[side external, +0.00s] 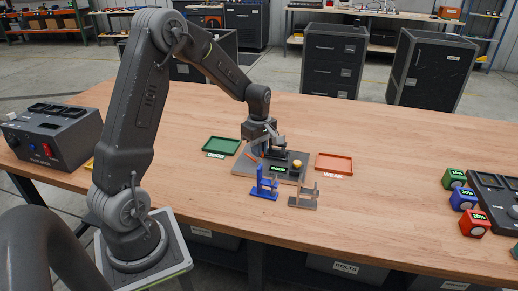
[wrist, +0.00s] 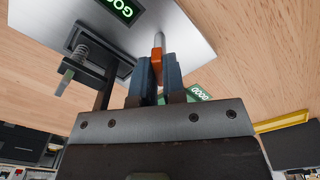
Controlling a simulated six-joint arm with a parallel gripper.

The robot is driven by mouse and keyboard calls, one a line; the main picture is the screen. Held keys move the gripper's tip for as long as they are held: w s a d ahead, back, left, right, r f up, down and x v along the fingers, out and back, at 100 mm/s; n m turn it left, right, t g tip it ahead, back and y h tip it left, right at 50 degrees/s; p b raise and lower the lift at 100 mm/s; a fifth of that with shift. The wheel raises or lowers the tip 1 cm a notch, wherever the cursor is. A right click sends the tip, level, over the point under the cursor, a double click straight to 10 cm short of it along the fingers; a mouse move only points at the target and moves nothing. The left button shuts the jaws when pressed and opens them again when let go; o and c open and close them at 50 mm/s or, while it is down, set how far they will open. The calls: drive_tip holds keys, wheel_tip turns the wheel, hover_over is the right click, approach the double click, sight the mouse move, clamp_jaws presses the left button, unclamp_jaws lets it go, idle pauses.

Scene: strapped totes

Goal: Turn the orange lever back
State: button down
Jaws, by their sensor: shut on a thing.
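The orange lever (wrist: 157,50) shows in the wrist view between the tips of my gripper (wrist: 158,68), whose two blue-grey fingers are shut on it. A pale rod runs on from the lever towards the grey base plate (wrist: 180,20). In the side external view my gripper (side external: 262,142) is low over the left part of the test fixture, and only a bit of orange shows beside it. The fixture's base plate (side external: 244,167) lies flat on the table. Its lit green display (side external: 278,169) seems to read GOOD. A brass ball (side external: 297,163) shows at its right side.
A blue bracket (side external: 264,184) and a grey bracket (side external: 303,198) stand in front of the fixture. A green tray (side external: 221,146) lies left and an orange-red tray (side external: 334,163) right. Coloured blocks (side external: 464,198) stand far right; the wood between is clear.

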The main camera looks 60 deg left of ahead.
drive_tip(key=n, duration=0.6)
drive_tip(key=shift+n, duration=0.4)
idle(0.4)
drive_tip(key=c, duration=1.2)
unclamp_jaws()
wheel_tip(320, 180, up, 14)
drive_tip(key=shift+f, duration=0.1)
